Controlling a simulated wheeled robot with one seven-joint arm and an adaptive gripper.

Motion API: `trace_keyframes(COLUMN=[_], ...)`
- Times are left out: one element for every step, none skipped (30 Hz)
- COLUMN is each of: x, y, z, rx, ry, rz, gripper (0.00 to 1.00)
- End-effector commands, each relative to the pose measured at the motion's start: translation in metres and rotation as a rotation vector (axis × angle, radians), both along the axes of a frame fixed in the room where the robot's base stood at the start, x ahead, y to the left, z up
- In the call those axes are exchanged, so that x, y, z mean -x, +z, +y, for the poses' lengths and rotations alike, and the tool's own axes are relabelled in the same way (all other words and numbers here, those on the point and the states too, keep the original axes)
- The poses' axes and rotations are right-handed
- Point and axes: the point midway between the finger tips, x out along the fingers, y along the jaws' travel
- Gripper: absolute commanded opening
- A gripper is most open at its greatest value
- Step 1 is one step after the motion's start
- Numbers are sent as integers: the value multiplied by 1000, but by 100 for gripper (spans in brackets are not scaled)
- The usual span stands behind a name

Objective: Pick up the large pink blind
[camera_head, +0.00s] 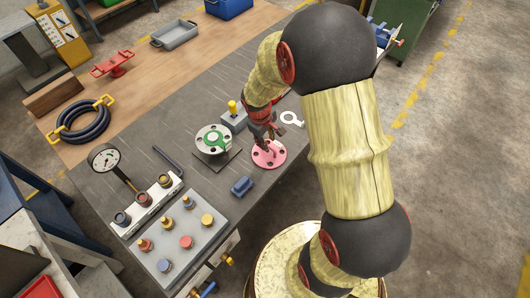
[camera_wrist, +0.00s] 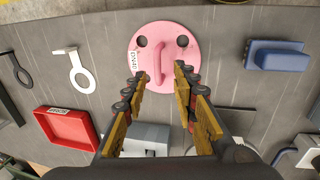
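The large pink blind (camera_head: 268,155) is a round pink disc with bolt holes. It lies on the grey bench top. In the wrist view the pink blind (camera_wrist: 178,62) shows a raised pink handle (camera_wrist: 158,62) across its middle and a small white label at its left. My gripper (camera_wrist: 161,77) is open, its two fingers spread to the left and right of the handle's near end. Nothing is between the fingertips. In the head view my gripper (camera_head: 266,134) is over the far side of the disc and hides part of it. The exact height of the fingertips above the disc is unclear.
A flanged spool (camera_head: 213,140) with a green ring stands left of the blind. A blue block (camera_head: 242,186) lies nearer. A white ring with a tab (camera_head: 291,118) and a red tray (camera_wrist: 67,127) are close by. A grey block with a yellow knob (camera_head: 233,116) stands behind.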

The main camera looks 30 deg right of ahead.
Motion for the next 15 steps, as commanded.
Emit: trace_keyframes(x=[0,0,-1,-1,-1,-2,-2,-2,-3,-3,-4,-4,-5,-6,-7], y=[-7,-10,-14,-17,-19,-21,-23,-24,-28,-32,-36,-42,-46,-51,-56], z=[-1,-2,-3,-3,-4,-4,-4,-5,-6,-6,-7,-8,-9,-10,-11], rx=[0,0,0,0,0,-1,-1,-1,-1,-1,-1,-1,-1,-1,-1], ry=[-1,-1,-2,-1,-2,-2,-2,-3,-3,-4,-4,-4,-4,-4,-4], rz=[3,3,3,2,2,1,1,1,2,3,3,4,4,3,3], gripper=[28,28,28,28,28,28,28,28,28,28,28,28,28,28,28])
